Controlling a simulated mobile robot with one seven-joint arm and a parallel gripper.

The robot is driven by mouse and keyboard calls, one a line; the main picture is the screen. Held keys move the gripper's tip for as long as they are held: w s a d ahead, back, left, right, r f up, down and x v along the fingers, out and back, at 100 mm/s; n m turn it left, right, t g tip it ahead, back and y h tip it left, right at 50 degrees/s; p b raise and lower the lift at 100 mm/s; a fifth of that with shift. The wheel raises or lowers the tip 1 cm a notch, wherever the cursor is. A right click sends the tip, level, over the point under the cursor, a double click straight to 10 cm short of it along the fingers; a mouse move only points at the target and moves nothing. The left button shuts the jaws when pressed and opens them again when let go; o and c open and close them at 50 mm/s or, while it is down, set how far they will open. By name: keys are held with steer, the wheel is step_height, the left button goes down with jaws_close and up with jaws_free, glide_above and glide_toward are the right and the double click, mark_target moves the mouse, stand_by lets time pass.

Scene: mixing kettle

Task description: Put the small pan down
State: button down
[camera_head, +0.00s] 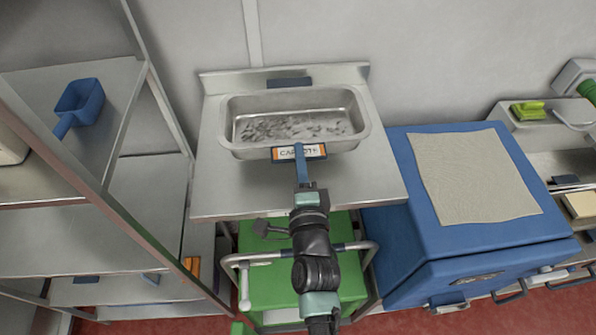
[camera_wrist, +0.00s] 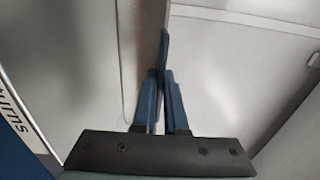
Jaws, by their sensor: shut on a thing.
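The small pan (camera_head: 232,140) is a rectangular steel pan with grey pieces in it and a label on its front that is partly covered by my gripper. It appears level over the steel bench (camera_head: 240,195), but I cannot tell whether its base touches the bench. My gripper (camera_head: 298,153) is at the middle of the pan's front side. In the wrist view, the blue fingers of my gripper (camera_wrist: 161,75) are closed together on a thin dark-blue piece (camera_wrist: 164,45), which seems to be the pan's front handle. The pan's underside is hidden.
A steel shelf rack (camera_head: 130,85) with a blue scoop (camera_head: 82,103) stands at left. A green cart (camera_head: 285,285) is below the bench front. A blue chest (camera_head: 395,165) with a beige mat (camera_head: 470,175) is at right. Some bench top shows either side of the pan.

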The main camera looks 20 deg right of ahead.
steer(key=shift+w+f+b, duration=0.1)
steer(key=shift+f+b, duration=1.5)
steer(key=shift+f, duration=0.85)
steer(key=shift+f, duration=0.15)
steer(key=c, duration=1)
jaws_free()
steer(key=shift+f, duration=0.15)
steer(key=shift+o, duration=0.2)
